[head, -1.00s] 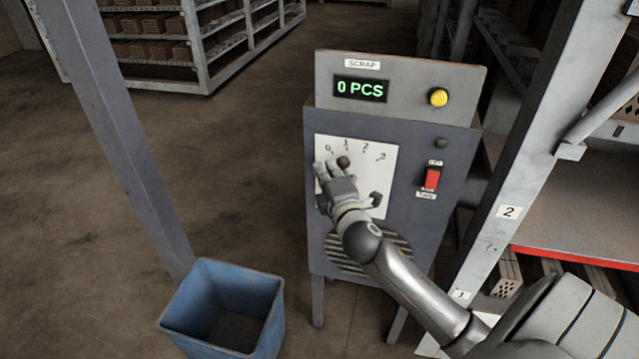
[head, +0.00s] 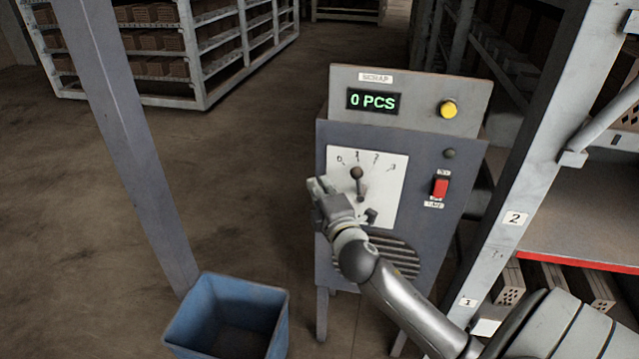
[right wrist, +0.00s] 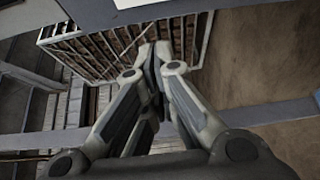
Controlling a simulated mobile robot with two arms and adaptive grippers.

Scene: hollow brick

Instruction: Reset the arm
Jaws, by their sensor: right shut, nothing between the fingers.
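My right gripper (head: 319,188) is shut and empty at the left edge of the white dial plate (head: 391,184), left of and below the dark lever knob (head: 357,173). It appears apart from the knob. The lever points up near the mark 1 on a scale from 0 to 3. In the right wrist view the fingers of this gripper (right wrist: 156,52) meet with nothing between them. My right arm crosses the lower front of the grey machine (head: 445,215). My left gripper is not in view.
The display (head: 374,101) reads 0 PCS, with a yellow button (head: 448,109) and a red switch (head: 440,188) nearby. A blue bin (head: 228,315) stands at the lower left beside a grey post (head: 130,150). A shelf upright (head: 525,195) rises at the right. Floor left is open.

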